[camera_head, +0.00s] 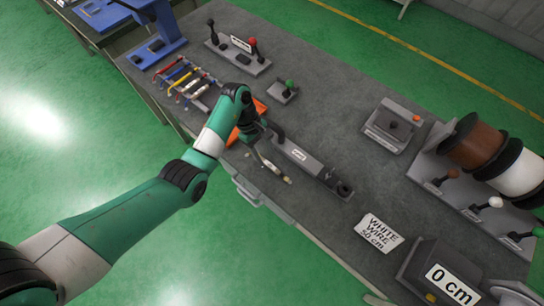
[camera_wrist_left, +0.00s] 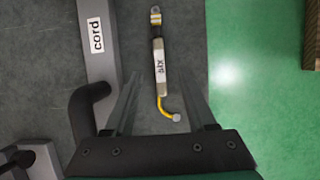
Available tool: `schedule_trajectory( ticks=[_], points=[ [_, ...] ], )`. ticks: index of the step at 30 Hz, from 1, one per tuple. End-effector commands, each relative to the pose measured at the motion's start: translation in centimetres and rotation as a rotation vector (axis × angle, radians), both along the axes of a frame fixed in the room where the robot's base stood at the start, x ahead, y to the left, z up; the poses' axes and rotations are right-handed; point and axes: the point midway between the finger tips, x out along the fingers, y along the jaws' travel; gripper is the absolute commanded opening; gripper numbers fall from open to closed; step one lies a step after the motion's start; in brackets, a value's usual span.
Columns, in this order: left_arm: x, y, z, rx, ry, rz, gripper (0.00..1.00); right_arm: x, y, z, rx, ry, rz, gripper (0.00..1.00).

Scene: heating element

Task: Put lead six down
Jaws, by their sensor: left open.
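Lead six (camera_wrist_left: 160,68) has a pale body labelled "six", a yellow-banded end with a ring tip and a bent yellow wire with a grey tip. It lies on the grey bench (camera_wrist_left: 185,45), beside the long grey "cord" fixture (camera_wrist_left: 98,40) and near the bench edge. In the head view its far end (camera_head: 287,180) shows just past my left gripper (camera_head: 262,163). In the left wrist view my open left gripper (camera_wrist_left: 160,105) has its fingers apart on either side of the lead's lower part. My right gripper is not in view.
A "WHITE WIRE 50 cm" card (camera_head: 379,233) and wire spools (camera_head: 475,142) are to the right.

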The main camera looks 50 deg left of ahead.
Motion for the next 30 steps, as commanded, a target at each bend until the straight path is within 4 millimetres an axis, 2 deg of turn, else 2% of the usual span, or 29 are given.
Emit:
schedule_trajectory(
  ticks=[3,7,26,27,30],
  points=[
    [0.1,-1.1,-2.4,-0.001,0.003,-0.002,0.56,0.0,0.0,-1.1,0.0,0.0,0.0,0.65],
    [0.2,-1.8,-3.9,-0.001,0.003,-0.001,0.56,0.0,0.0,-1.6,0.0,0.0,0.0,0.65],
    [0.2,-1.9,-4.4,0.0,0.001,0.0,0.56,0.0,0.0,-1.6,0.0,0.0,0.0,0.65],
    [0.2,-1.9,-4.5,0.0,0.001,0.0,0.54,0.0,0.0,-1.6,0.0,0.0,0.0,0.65],
    [0.2,-1.9,-4.4,0.0,0.001,0.0,0.36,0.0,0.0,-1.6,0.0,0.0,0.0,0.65]
  ],
)
